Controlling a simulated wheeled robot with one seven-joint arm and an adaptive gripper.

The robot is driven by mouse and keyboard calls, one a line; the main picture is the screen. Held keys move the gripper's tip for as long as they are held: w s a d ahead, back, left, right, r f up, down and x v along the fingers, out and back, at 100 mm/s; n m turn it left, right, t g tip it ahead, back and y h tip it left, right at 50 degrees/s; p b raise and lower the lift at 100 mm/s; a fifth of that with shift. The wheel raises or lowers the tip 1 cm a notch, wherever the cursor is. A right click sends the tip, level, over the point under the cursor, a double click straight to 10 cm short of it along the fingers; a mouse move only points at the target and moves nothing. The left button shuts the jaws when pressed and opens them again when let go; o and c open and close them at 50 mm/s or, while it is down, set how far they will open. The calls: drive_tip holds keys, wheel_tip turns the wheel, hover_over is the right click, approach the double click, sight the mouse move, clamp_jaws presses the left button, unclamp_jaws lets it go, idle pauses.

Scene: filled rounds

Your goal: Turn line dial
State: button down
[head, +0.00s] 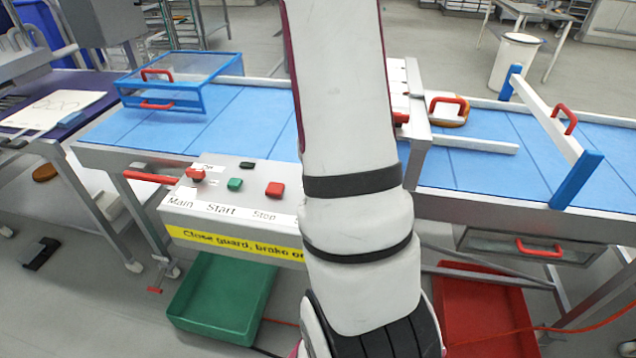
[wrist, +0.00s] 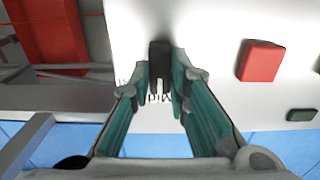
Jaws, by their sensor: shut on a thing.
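In the wrist view the line dial (wrist: 160,57) is a dark, narrow grip standing on the white control panel (wrist: 215,25). My gripper (wrist: 160,80) is shut on it, one teal-sided finger at each side. A printed label behind the fingertips is partly covered, so I cannot read it in full. In the head view my arm hides the dial and my gripper. The control panel (head: 254,197) shows to the left of my arm.
The panel bears a red knob (head: 195,174), a green button (head: 235,184) and a red button (head: 274,189), also in the wrist view (wrist: 260,61). A blue-framed guard (head: 182,78) stands on the conveyor (head: 262,118). Green (head: 228,290) and red (head: 480,300) bins lie below.

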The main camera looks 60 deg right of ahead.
drive_tip(key=c, duration=1.5)
unclamp_jaws()
wheel_tip(320, 180, up, 12)
drive_tip(key=shift+r, duration=0.1)
